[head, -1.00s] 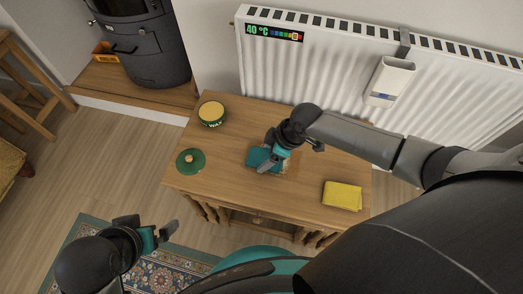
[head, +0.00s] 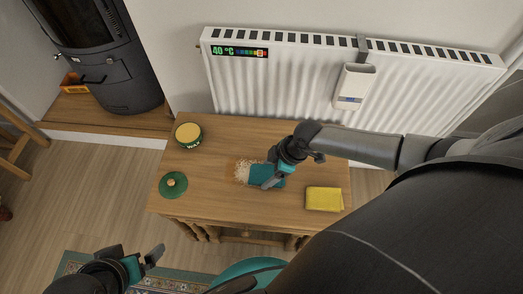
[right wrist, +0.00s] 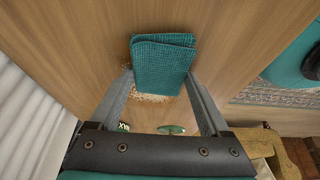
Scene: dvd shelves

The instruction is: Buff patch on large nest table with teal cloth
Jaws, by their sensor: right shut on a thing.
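The teal cloth (head: 267,174) is a folded pad on the wooden nest table (head: 225,200). A pale, speckled patch (head: 242,173) shows on the tabletop at the cloth's left edge; the cloth may hide part of it. My right gripper (head: 272,183) is shut on the cloth at the tabletop. In the right wrist view the cloth (right wrist: 162,62) sits between the fingertips, with pale patch (right wrist: 150,98) beside it. My left gripper (head: 147,262) is low at the left, in front of the table and away from the cloth; its finger gap is unclear.
An open wax tin (head: 188,134) and its green lid (head: 173,185) are on the table's left side. A folded yellow cloth (head: 324,198) lies at its right. A white radiator (head: 290,85) stands behind, and a dark stove (head: 110,60) is at the back left.

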